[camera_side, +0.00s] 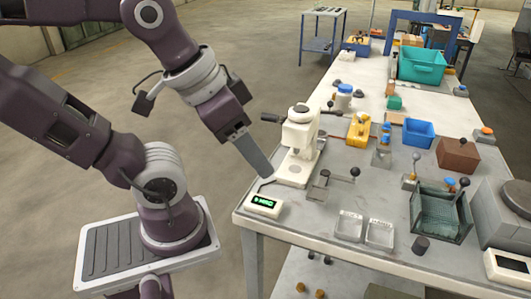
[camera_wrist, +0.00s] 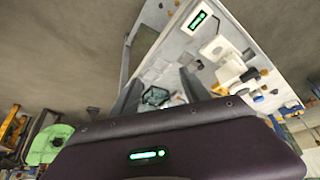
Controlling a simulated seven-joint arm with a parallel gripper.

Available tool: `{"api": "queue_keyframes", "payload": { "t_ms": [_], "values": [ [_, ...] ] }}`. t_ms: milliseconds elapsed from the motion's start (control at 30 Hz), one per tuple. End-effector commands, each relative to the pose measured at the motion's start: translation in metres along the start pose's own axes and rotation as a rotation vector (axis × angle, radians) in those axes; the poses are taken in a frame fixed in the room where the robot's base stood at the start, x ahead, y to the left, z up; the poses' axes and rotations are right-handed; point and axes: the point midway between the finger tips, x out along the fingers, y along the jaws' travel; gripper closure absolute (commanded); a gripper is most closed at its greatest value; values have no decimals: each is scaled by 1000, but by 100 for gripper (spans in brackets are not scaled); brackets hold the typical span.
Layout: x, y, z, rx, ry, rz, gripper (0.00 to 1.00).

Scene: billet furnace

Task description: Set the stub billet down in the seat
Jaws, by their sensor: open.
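My gripper (camera_side: 268,176) hangs over the table's near left corner, beside the white press-like machine (camera_side: 299,135). In the wrist view its two fingers stand apart with nothing held between them (camera_wrist: 160,82). A short dark cylinder (camera_side: 420,244), which looks like the stub billet, stands on the table near the front edge, well to the right of my gripper. I cannot tell for sure which part is the seat. The grey furnace-like block (camera_side: 489,219) with a round dark opening or lid stands at the right edge.
Two clear square trays (camera_side: 349,226) lie near the front edge. A small green display (camera_side: 264,205) sits at the near left corner. Several small levers stand mid-table.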

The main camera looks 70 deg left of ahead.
Motion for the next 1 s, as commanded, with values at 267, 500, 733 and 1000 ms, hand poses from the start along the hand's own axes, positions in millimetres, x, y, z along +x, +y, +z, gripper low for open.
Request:
{"api": "queue_keyframes", "payload": {
  "t_ms": [267, 500, 733, 1000],
  "values": [
    [0, 0, 2, 10, 3, -4, 46],
    [-2, 6, -25, -94, -41, 39, 46],
    [47, 37, -157, -635, -281, 105, 46],
    [225, 101, -242, -1188, -480, -108, 46]
  ]
}}
